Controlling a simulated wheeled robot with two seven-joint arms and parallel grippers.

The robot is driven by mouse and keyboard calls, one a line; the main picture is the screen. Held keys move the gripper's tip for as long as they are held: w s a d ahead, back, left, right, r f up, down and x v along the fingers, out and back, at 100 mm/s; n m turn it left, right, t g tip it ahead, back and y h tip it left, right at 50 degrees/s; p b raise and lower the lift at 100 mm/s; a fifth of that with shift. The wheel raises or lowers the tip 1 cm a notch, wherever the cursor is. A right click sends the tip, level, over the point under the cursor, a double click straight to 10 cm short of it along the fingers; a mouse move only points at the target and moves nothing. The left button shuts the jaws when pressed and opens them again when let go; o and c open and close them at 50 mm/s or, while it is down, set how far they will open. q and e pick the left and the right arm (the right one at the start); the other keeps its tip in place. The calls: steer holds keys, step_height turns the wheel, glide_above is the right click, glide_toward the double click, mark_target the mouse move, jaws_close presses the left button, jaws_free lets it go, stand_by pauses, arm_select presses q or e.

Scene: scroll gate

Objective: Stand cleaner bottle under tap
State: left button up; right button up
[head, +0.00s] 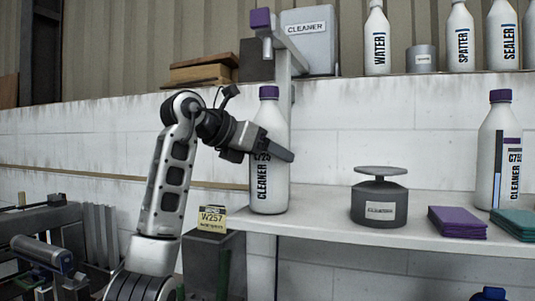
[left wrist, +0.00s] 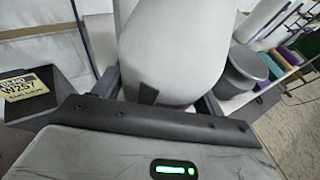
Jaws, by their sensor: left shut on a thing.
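The white cleaner bottle (head: 268,190) has a purple cap and stands upright at the left end of the white shelf (head: 330,222). Its base appears to rest on the shelf. The tap (head: 267,42), with a purple handle, juts from a post above the bottle; its spout is roughly over the cap. My left gripper (head: 285,150) is shut around the bottle's upper body. In the left wrist view the bottle (left wrist: 165,50) fills the space between the fingers. My right gripper is not in view.
A grey cleaner pot (head: 379,205), purple pads (head: 457,222), green pads (head: 513,224) and another purple-capped bottle (head: 497,140) stand to the right. A W257 card (head: 212,218) is left of the bottle. The upper shelf holds white bottles (head: 377,40) and a cleaner tank (head: 310,45).

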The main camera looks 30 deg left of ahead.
arm_select(q)
steer(key=shift+f, duration=0.1)
steer(key=o, duration=1.1)
steer(key=b+v, duration=0.1)
steer(key=v, duration=1.1)
